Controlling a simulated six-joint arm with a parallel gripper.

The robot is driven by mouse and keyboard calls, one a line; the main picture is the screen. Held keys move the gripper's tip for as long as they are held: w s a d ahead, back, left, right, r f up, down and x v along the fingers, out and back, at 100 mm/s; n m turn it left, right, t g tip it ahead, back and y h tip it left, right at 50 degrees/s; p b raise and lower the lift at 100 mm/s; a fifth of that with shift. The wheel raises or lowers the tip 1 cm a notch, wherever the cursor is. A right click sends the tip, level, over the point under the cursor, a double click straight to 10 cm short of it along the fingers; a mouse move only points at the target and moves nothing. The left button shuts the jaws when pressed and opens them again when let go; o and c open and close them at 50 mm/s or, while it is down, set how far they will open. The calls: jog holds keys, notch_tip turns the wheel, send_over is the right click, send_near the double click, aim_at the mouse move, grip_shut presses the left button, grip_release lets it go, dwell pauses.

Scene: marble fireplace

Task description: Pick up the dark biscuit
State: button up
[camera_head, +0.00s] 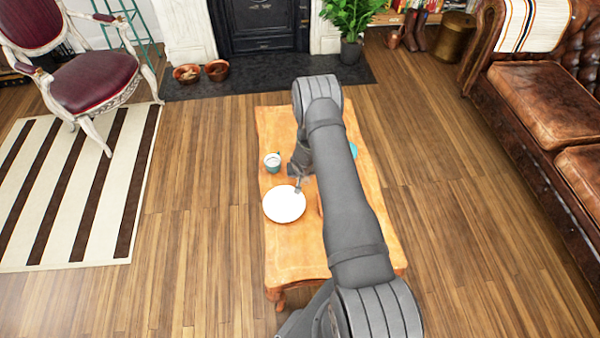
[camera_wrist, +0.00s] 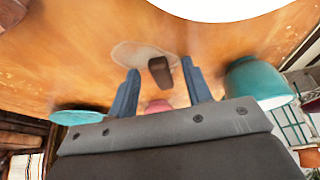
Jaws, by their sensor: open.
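The dark biscuit (camera_wrist: 160,72) is a small dark brown block on the wooden table (camera_wrist: 60,60). In the wrist view it shows between the two bluish fingers of my gripper (camera_wrist: 160,64), with gaps on both sides. My gripper is open and holds nothing. A pale oval patch (camera_wrist: 130,52) lies beside and behind the biscuit; I cannot tell whether it is a flat dish or a reflection. In the head view my gripper (camera_head: 299,185) is low over the table, beside the white plate (camera_head: 284,205). The biscuit is hidden there.
A teal cup (camera_wrist: 258,80) stands right of my gripper in the wrist view; it shows left in the head view (camera_head: 272,162). A teal dish (camera_wrist: 76,117) lies at the left. A pink object (camera_wrist: 158,106) is partly hidden behind my gripper. The plate's left side is clear.

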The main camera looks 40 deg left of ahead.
grip_shut()
